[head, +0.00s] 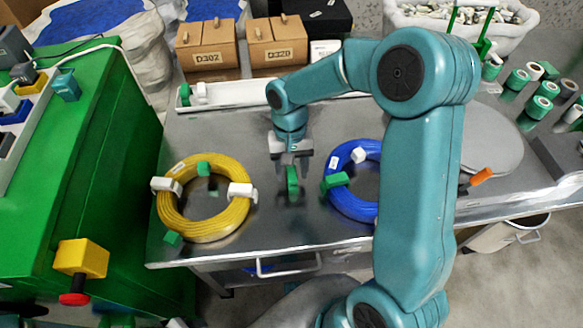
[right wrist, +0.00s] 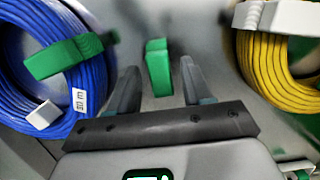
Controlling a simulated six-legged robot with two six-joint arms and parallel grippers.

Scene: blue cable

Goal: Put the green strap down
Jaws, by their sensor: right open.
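A loose green strap (head: 292,181) is on the metal table (head: 275,222) between the two cable coils, just below my right gripper (head: 291,158). In the right wrist view the strap (right wrist: 157,68) shows between and slightly beyond the tips of my right gripper (right wrist: 159,74). The jaws are open, with a gap on both sides of the strap. The blue cable coil (head: 338,198) lies to the right, partly hidden by my right arm. It carries a green strap (head: 335,181) and a white one (head: 358,155). My left gripper is not in view.
A yellow cable coil (head: 203,230) with white and green straps lies left of the gripper. A white tray (head: 235,94) runs along the table's back. Green and white rolls (head: 541,104) stand at the right.

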